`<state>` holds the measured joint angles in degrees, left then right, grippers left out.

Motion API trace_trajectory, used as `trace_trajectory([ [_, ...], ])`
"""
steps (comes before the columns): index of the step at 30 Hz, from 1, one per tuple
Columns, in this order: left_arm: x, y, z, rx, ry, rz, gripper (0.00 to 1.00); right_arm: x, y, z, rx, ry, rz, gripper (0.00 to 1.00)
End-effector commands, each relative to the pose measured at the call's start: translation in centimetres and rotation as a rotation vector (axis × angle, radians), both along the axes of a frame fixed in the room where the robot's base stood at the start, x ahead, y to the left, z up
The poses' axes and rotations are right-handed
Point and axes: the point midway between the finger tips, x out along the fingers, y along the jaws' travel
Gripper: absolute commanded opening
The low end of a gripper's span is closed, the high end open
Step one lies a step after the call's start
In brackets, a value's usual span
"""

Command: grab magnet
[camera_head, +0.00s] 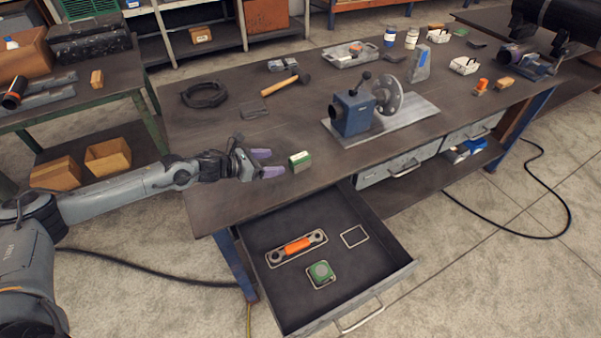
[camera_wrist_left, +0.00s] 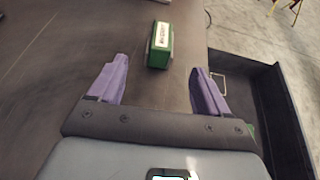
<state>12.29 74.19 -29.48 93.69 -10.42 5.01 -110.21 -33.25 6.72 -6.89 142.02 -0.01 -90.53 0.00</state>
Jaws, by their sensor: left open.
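A small green block with a white label (camera_head: 300,161), which I take to be the magnet, lies near the left front edge of the dark worktable. My left gripper (camera_head: 268,163) is just left of it, with its purple fingers open and pointing toward it. In the left wrist view, the green block (camera_wrist_left: 159,46) sits beyond the fingertips, roughly centred across the gap of the open gripper (camera_wrist_left: 160,75). The fingers appear apart from the block and nothing is between them. My right gripper is not in view.
An open drawer (camera_head: 395,275) below the table's front edge holds an orange-handled tool (camera_head: 297,245), a green item (camera_head: 320,273) and an empty rectangular outline. Tabletop around the block is clear.

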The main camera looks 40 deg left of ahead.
Motion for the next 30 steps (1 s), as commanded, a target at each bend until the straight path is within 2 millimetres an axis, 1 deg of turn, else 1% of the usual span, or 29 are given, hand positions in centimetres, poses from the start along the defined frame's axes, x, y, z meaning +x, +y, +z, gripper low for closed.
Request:
trace_trajectory([
  [1, 0.4, -0.1, -0.2, -0.001, -0.008, 0.000, 0.78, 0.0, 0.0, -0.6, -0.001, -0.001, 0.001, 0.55],
  [7, 2.3, -0.7, -0.5, -0.006, -0.020, 0.003, 0.78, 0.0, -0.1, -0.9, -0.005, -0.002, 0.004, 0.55],
  [13, 4.4, -1.5, -1.5, -0.005, -0.017, 0.003, 0.78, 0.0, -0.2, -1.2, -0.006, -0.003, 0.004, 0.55],
  [23, 5.9, -2.2, -2.4, -0.005, -0.015, 0.001, 0.78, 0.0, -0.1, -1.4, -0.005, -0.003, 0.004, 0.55],
  [30, 8.5, -3.2, -3.8, -0.007, -0.017, 0.001, 0.78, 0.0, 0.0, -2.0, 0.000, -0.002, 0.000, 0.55],
])
